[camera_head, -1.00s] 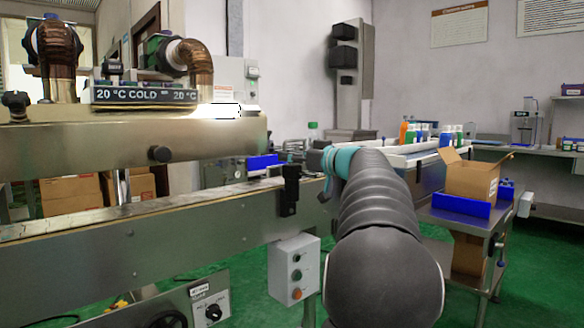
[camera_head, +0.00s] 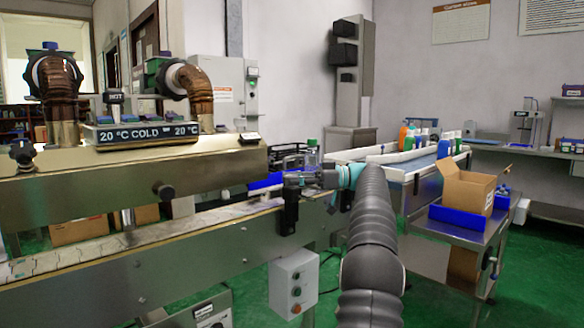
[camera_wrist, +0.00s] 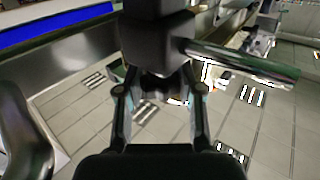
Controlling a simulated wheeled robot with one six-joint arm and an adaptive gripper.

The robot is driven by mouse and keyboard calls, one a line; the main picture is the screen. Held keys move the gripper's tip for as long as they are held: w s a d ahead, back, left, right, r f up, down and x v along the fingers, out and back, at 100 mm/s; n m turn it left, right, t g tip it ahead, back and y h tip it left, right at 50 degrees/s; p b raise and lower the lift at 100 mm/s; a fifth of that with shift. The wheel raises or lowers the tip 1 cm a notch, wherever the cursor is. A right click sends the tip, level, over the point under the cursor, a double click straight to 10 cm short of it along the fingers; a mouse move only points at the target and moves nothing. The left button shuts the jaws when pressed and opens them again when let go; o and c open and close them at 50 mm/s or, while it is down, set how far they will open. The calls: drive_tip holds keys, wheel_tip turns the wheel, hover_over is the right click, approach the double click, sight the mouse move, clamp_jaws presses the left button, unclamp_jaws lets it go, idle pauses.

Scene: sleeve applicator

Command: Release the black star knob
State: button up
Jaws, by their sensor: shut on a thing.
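My gripper (camera_head: 308,181) is at the black clamp block (camera_head: 290,208) on the conveyor's near side rail. In the wrist view my gripper (camera_wrist: 160,93) has a finger on each side of a small dark knob, which I take as the black star knob (camera_wrist: 155,82). It is shut on this knob. The knob sits just under the black clamp block (camera_wrist: 155,38), from which a metal rod (camera_wrist: 245,65) runs to the right. The knob's star shape is mostly hidden by the fingers and shadow.
The steel heat tunnel (camera_head: 120,185) stands over the conveyor at left, with another dark knob (camera_head: 163,191) on its side. A grey button box (camera_head: 293,284) hangs below the rail. An open carton (camera_head: 465,188) stands on a side table at right.

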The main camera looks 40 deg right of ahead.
drive_tip(key=shift+n+g+y+p, duration=0.5)
drive_tip(key=shift+n+g+p, duration=0.15)
drive_tip(key=shift+g, duration=0.15)
drive_tip(key=o, duration=1.2)
drive_tip(key=shift+a, duration=0.1)
drive_tip(key=shift+c, duration=0.2)
drive_tip(key=shift+f+m+t+b, duration=0.1)
drive_tip(key=shift+m+t+b, duration=0.3)
drive_tip(key=shift+b, duration=0.15)
